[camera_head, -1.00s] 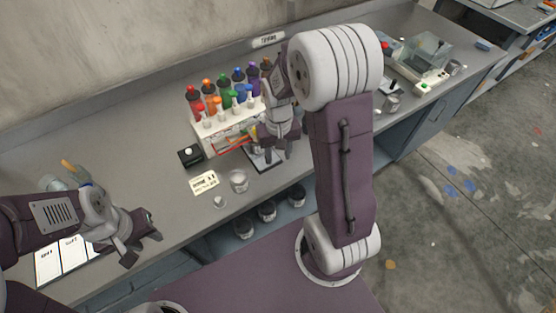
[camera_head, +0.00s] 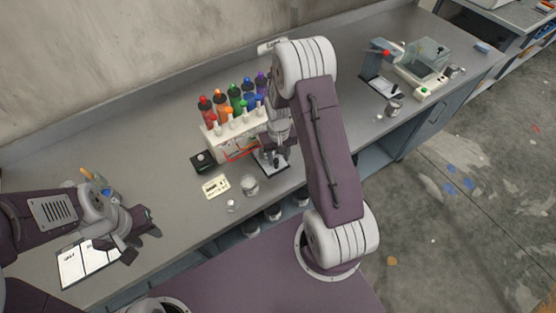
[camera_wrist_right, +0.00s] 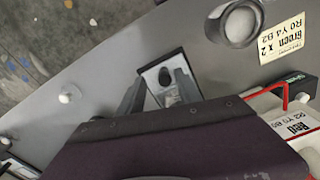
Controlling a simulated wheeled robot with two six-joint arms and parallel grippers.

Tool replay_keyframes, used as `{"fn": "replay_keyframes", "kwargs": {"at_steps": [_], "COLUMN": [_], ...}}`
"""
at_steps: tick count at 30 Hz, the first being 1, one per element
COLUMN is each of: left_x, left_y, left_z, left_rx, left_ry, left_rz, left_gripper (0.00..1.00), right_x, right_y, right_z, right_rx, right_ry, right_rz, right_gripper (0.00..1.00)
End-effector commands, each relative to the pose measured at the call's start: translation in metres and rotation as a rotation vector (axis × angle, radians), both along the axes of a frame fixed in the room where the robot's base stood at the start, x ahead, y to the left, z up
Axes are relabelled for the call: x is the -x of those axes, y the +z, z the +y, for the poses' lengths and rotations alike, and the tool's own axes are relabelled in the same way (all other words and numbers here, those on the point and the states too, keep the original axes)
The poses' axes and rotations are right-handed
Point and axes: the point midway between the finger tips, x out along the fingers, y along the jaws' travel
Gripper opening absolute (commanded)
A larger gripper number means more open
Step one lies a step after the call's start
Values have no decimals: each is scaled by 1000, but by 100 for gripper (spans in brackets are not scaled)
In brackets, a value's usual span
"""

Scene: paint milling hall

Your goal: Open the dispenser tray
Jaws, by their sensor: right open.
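The dispenser (camera_head: 226,146) is a white unit on the bench with a row of coloured bottles (camera_head: 236,97) on top and red wire-like parts on its front. A dark-rimmed pale tray-like plate (camera_head: 268,163) lies at its right front; it also shows in the right wrist view (camera_wrist_right: 163,70), with a dark round spot on it. My right gripper (camera_head: 274,152) is above this plate, partly hidden by its own wrist. In the right wrist view its two fingers (camera_wrist_right: 160,92) are apart and empty, with the plate between them. My left gripper (camera_head: 146,238) is open and empty, over the bench's front left.
A clipboard (camera_head: 80,262) lies below my left arm. Machines (camera_head: 424,63) stand at the right.

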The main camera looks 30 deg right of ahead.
Motion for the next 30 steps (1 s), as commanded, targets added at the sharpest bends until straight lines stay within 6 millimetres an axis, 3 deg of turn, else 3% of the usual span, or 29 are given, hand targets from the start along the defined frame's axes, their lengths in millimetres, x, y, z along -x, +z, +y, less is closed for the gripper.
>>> {"fn": "replay_keyframes", "kwargs": {"at_steps": [6, 15, 19, 20, 30], "left_x": [0, 0, 0, 0, 0], "left_y": [5, 5, 5, 5, 5], "left_z": [0, 0, 0, 0, 0], "left_rx": [0, 0, 0, 0, 0], "left_ry": [0, 0, 0, 0, 0], "left_rz": [0, 0, 0, 0, 0], "left_gripper": [36, 36, 36, 36, 36], "right_x": [0, 0, -1, -1, 0], "right_y": [-30, -34, -34, -34, -34], "right_z": [1, 0, 1, 1, 1], "right_rx": [0, 0, 0, 0, 0], "right_ry": [1, 1, 1, 1, 1], "right_rz": [0, -1, -2, -2, -1], "right_gripper": [41, 41, 5, 0, 0]}}
